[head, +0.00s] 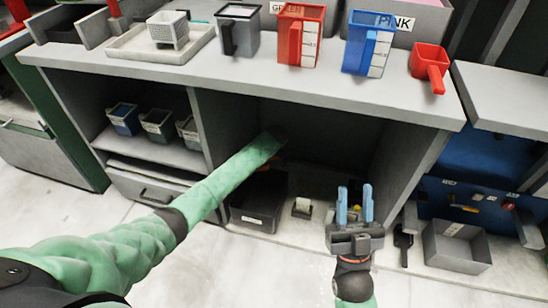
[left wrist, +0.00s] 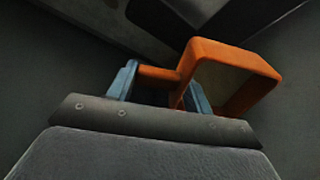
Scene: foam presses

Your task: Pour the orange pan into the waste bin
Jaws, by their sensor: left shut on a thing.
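The orange pan (left wrist: 232,54) is in the left wrist view, its square body to the right and its handle (left wrist: 158,74) pointing left. My left gripper (left wrist: 160,84) is shut on the orange pan by its handle. In the head view my left arm reaches into the dark space under the counter, and the gripper and pan are mostly hidden there. A dark open bin (head: 258,202), possibly the waste bin, stands on the floor below that arm's end. Whether the pan holds anything is unclear. My right gripper (head: 354,205) is open and empty in front of the opening.
On the counter (head: 250,72) stand a grey jug (head: 238,32), a red jug (head: 300,35), a blue jug (head: 368,42) and a red scoop (head: 430,64). Small containers (head: 157,124) sit on the left shelf. A grey box (head: 457,247) lies on the floor at right.

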